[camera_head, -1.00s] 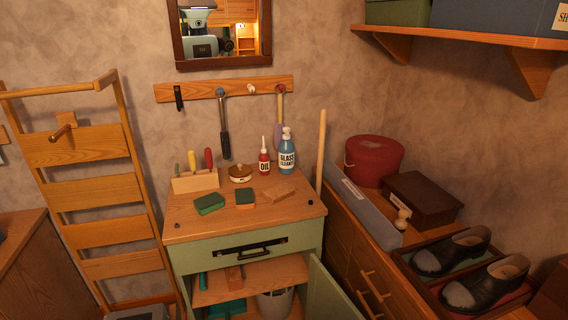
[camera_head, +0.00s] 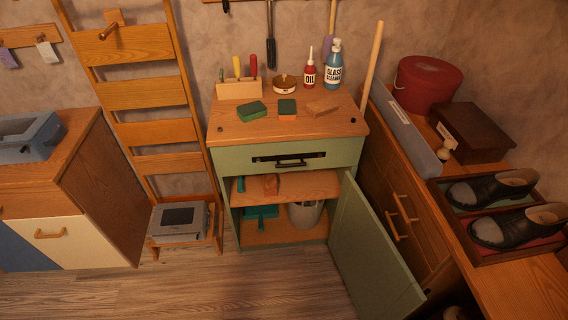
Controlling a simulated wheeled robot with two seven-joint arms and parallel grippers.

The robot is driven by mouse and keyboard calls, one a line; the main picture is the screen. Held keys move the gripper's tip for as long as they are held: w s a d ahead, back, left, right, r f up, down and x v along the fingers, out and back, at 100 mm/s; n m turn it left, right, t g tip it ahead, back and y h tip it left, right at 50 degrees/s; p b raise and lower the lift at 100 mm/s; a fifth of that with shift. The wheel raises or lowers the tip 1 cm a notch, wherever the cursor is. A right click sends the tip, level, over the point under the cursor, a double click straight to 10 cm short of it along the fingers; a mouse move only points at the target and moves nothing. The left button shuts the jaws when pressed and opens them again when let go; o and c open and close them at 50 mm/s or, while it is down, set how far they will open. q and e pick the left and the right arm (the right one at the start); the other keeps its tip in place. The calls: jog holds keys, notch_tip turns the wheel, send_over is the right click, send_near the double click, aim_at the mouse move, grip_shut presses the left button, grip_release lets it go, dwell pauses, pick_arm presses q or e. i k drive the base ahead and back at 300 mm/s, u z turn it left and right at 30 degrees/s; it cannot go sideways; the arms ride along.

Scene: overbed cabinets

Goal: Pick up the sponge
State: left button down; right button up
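Two sponge-like blocks lie on top of the green cabinet (camera_head: 232,158). One is a green sponge (camera_head: 251,111) lying at an angle on the left. The other is a green and orange sponge (camera_head: 287,108) just right of it. A plain tan wooden block (camera_head: 322,106) lies further right. Neither of my grippers shows in the head view, and nothing is seen touching the sponges.
A tool holder (camera_head: 238,89), a round tin (camera_head: 285,84), a red oil bottle (camera_head: 309,72) and a glass cleaner bottle (camera_head: 333,68) stand behind the sponges. The cabinet door (camera_head: 372,255) hangs open toward the front right. Floor (camera_head: 210,290) in front is clear.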

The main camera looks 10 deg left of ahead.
aim_at(251, 111)
jog(key=u, duration=0.7)
jog(key=i, duration=1.4)
